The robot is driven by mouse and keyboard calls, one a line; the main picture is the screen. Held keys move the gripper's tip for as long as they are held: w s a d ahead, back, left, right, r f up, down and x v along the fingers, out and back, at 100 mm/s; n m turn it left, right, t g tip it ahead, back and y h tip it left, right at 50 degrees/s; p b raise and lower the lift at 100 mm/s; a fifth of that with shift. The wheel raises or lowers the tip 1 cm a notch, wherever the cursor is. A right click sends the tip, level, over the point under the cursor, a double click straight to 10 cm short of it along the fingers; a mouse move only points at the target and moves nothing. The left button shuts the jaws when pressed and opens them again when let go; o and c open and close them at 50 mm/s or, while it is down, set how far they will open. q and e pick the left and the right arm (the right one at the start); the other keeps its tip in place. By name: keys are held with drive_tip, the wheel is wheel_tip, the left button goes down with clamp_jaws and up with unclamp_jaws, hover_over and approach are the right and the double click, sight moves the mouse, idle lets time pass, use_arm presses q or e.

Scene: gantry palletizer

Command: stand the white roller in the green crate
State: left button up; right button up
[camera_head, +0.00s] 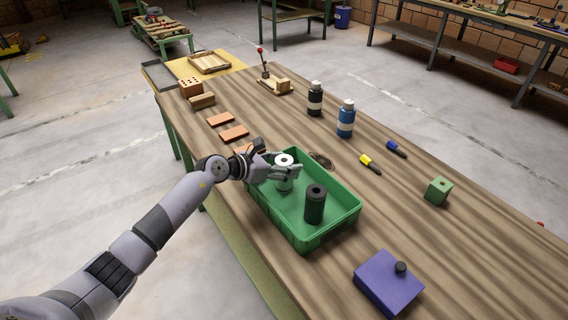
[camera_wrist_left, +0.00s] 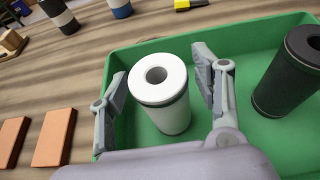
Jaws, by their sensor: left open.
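The white roller (camera_head: 284,162) stands upright inside the green crate (camera_head: 336,228), at its far left end. In the left wrist view the white roller (camera_wrist_left: 160,92) stands between the two spread fingers of my left gripper (camera_wrist_left: 160,95), with a gap showing on either side. A black roller (camera_head: 315,205) stands upright in the same crate, nearer its right end. It also shows at the right of the left wrist view (camera_wrist_left: 290,72). My left gripper (camera_head: 278,172) is open at the crate. My right gripper is in neither view.
Orange tiles (camera_head: 234,133) lie left of the crate. A dark bottle (camera_head: 315,100) and a blue bottle (camera_head: 346,120) stand behind it. A yellow marker (camera_head: 370,163), a green block (camera_head: 438,191) and a purple box (camera_head: 388,284) lie to the right.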

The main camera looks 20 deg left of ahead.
use_arm(q)
drive_tip(key=shift+r, duration=0.25)
drive_tip(key=v, duration=0.3)
drive_tip(key=b+v, duration=0.1)
drive_tip(key=v, duration=0.6)
drive_tip(key=shift+s+a+f, duration=0.15)
drive_tip(key=shift+s+a, duration=0.05)
drive_tip(key=shift+a, duration=0.1)
drive_tip(key=shift+s+a+r+b, duration=0.3)
drive_tip(key=shift+s+r, duration=0.1)
drive_tip(key=shift+s, duration=0.1)
